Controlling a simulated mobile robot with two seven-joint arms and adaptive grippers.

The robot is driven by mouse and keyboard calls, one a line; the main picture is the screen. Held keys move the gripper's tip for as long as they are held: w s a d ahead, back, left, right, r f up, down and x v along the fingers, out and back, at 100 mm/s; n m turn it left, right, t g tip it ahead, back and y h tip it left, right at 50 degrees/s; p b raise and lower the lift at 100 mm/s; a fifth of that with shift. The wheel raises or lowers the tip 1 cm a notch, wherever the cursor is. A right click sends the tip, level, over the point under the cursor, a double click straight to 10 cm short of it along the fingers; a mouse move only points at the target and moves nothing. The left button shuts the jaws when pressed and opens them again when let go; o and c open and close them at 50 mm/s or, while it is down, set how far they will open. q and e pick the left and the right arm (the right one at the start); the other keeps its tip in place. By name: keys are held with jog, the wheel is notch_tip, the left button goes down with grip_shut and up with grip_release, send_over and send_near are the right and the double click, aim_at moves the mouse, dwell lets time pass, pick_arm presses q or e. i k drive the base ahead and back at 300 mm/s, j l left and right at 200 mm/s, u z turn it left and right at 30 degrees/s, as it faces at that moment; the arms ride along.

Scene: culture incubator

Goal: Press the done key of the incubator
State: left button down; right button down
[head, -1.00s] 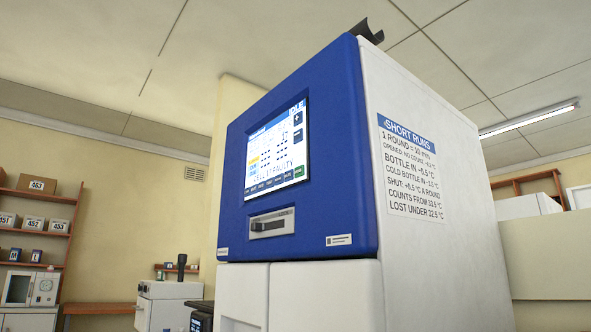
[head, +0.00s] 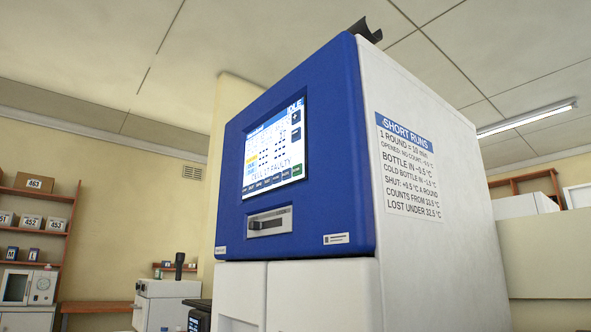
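The incubator (head: 435,264) stands tall in the middle of the head view, with a blue upper front (head: 345,135) and white sides. Its lit screen (head: 274,150) shows "IDLE" at the top right and a line that reads like "CELL 17 FAULTY"; the smaller text is blurred. A row of small dark keys runs along the screen's bottom edge, ending in a green key (head: 297,181) at the right whose label is too small to read. A slot with a dark handle (head: 268,225) sits below the screen. Neither of my grippers is in view.
A "SHORT RUNS" notice (head: 409,167) is on the incubator's right side. Shelves with numbered boxes (head: 33,182) stand at the far left. A white bench device (head: 160,300) stands behind, left of the incubator. A pale partition (head: 545,255) is at the right.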

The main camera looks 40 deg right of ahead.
aim_at(297, 170)
jog(key=z, duration=1.75)
jog(key=k+j, duration=0.5)
jog(key=j, duration=0.2)
jog(key=k+j, duration=0.2)
jog(key=j, duration=0.2)
